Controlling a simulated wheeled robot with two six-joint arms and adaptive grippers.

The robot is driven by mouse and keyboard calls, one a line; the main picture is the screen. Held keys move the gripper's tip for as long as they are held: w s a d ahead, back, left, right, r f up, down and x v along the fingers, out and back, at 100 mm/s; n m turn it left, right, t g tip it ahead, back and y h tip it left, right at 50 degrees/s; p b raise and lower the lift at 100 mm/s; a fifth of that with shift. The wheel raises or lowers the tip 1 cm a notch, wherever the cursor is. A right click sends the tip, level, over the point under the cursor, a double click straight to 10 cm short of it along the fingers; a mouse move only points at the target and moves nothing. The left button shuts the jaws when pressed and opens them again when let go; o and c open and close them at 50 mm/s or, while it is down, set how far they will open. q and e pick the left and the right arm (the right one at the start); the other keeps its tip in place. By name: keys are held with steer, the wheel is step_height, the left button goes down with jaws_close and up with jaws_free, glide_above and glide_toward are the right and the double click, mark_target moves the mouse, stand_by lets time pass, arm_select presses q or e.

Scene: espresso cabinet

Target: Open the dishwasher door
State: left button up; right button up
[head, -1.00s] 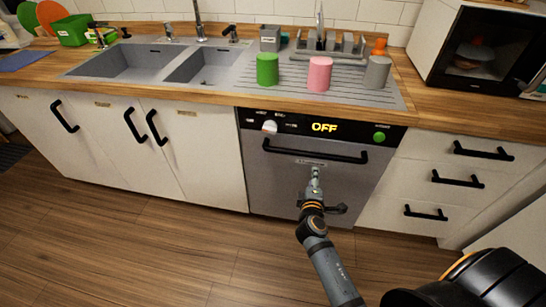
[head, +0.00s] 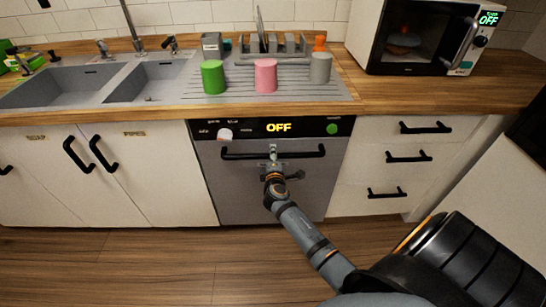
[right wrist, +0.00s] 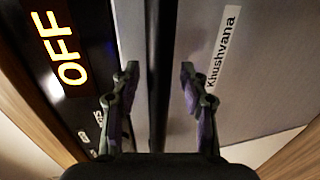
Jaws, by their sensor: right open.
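The dishwasher (head: 300,185) has a grey door, which is closed, with a black panel (head: 250,128) above it reading OFF. A black horizontal bar handle (head: 308,153) runs across the top of the door. My right gripper (head: 273,150) is at the middle of this handle. In the right wrist view my right gripper (right wrist: 160,70) is open, with one finger on each side of the dark handle bar (right wrist: 162,40). Whether the fingers touch the bar cannot be told. The gripper hides the middle of the handle in the head view. My left gripper is not in view.
A green cup (head: 213,78), a pink cup (head: 265,76) and a grey cup (head: 320,68) stand on the drainboard above. Drawers (head: 385,175) are to the right, sink cabinets (head: 165,180) to the left. The wooden floor (head: 150,265) before the dishwasher is free.

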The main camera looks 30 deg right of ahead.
jaws_close()
steer(key=shift+f, duration=0.1)
stand_by(0.4)
